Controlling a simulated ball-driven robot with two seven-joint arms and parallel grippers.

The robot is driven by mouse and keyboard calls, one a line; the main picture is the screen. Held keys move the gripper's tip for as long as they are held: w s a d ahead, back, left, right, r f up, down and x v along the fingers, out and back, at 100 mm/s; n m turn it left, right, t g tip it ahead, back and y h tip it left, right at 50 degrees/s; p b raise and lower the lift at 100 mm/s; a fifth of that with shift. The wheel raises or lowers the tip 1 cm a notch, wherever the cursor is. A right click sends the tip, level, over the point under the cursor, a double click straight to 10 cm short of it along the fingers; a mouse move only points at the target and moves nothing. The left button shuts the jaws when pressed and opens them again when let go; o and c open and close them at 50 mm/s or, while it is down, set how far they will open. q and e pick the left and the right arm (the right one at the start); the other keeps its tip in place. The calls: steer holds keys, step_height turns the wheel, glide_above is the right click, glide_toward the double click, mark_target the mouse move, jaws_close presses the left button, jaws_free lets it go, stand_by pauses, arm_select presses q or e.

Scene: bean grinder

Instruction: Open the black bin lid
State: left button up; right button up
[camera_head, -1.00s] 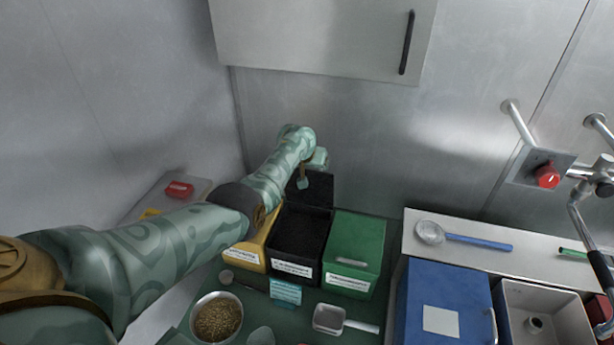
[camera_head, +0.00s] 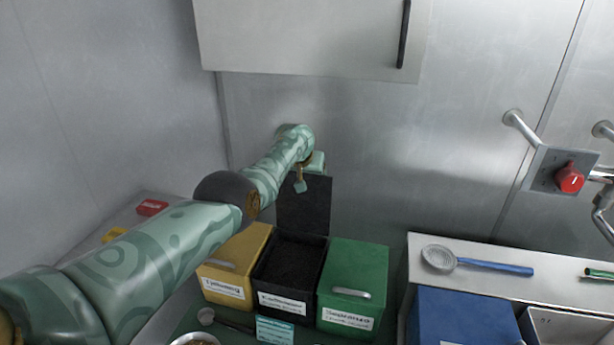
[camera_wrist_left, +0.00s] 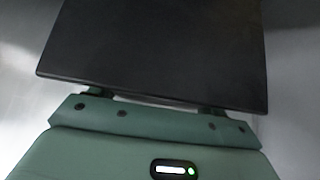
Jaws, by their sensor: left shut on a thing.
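The black bin (camera_head: 289,268) stands between the yellow bin (camera_head: 238,262) and the green bin (camera_head: 352,283), and dark contents show inside it. Its black lid (camera_head: 306,208) stands raised, roughly upright, behind the opening near the back wall. My left gripper (camera_head: 301,180) is at the lid's upper left edge, shut on it. In the left wrist view the dark lid panel (camera_wrist_left: 160,50) fills the upper middle, with its edge at my gripper; the fingertips are mostly hidden there. My right gripper is not in view.
The yellow and green bins are closed. A blue box (camera_head: 462,317) and a shelf with a blue-handled strainer (camera_head: 437,258) are to the right. A wall cabinet (camera_head: 310,35) hangs above. A label card (camera_head: 275,330) stands in front.

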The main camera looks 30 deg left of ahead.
arm_select(q)
steer(key=shift+s+d+f, duration=0.1)
steer(key=shift+s+f, duration=0.05)
steer(key=shift+f, duration=0.4)
steer(key=o, duration=1.4)
steer(key=shift+w, duration=0.2)
steer(key=shift+r, duration=0.15)
steer(key=p+v, duration=1.3)
steer(key=v, duration=0.3)
steer(key=shift+w+r, duration=0.1)
